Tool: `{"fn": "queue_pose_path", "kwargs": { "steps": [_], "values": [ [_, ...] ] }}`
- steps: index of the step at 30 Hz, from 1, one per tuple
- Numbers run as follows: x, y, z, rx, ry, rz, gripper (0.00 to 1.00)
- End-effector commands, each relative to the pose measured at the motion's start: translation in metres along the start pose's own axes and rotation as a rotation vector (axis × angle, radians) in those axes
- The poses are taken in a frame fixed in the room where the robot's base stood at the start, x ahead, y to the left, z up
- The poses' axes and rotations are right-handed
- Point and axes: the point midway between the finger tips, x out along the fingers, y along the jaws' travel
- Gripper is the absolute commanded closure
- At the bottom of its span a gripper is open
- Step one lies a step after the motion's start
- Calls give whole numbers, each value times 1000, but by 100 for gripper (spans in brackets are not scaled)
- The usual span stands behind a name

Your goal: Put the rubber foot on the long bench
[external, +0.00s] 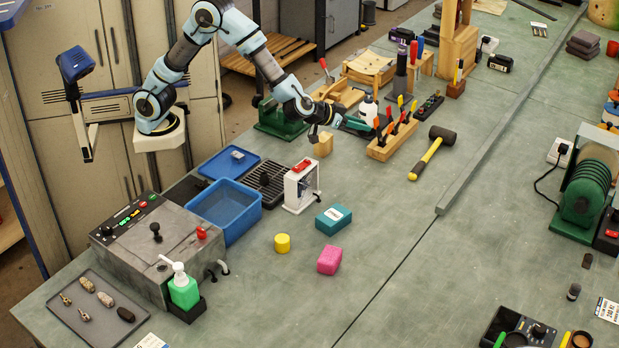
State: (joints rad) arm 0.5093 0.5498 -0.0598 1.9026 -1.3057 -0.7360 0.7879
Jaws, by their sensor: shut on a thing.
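My arm reaches from the upper left over the far part of the long bench (386,248), which has a grey-green top. My gripper (352,122) is at the arm's end, above the bench just left of the wooden tool rack. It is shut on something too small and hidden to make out. I cannot identify the rubber foot for certain. A small dark cylinder (573,292) and another small dark piece (587,261) lie at the right, far from my gripper.
The wooden tool rack (392,143) with coloured handles stands close to my gripper. A mallet (432,152), teal box (333,219), pink block (330,260) and yellow cylinder (282,243) lie on the bench. A metal rail (490,140) runs along it. The middle front is clear.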

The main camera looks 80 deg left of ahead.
Motion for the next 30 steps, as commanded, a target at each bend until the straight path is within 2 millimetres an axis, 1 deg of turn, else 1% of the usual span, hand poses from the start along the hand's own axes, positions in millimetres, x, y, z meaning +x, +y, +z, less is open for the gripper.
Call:
{"fn": "queue_pose_path", "kwargs": {
  "steps": [1, 5, 6, 9, 11, 12, 14, 15, 17, 20, 21, 23, 24, 26, 27, 30],
  "values": [
    [-4, 20, 5, 31, 0, 59, 100],
    [-23, 80, 20, 127, -1, 235, 100],
    [-31, 98, 26, 158, -1, 292, 100],
    [-53, 138, 40, 230, -1, 424, 100],
    [-67, 159, 48, 270, -1, 496, 100],
    [-77, 173, 54, 295, -1, 545, 100],
    [-92, 191, 64, 334, -2, 615, 100],
    [-103, 203, 70, 360, -2, 663, 100],
    [-121, 220, 79, 398, -2, 735, 100],
    [-155, 248, 97, 468, -3, 864, 100],
    [-170, 258, 104, 497, -3, 918, 100],
    [-194, 272, 115, 541, -3, 1001, 100],
    [-209, 279, 123, 570, -4, 1054, 100],
    [-231, 289, 132, 611, -3, 1129, 100],
    [-246, 294, 139, 636, -4, 1176, 100],
    [-276, 304, 151, 689, -4, 1275, 100]
  ]
}}
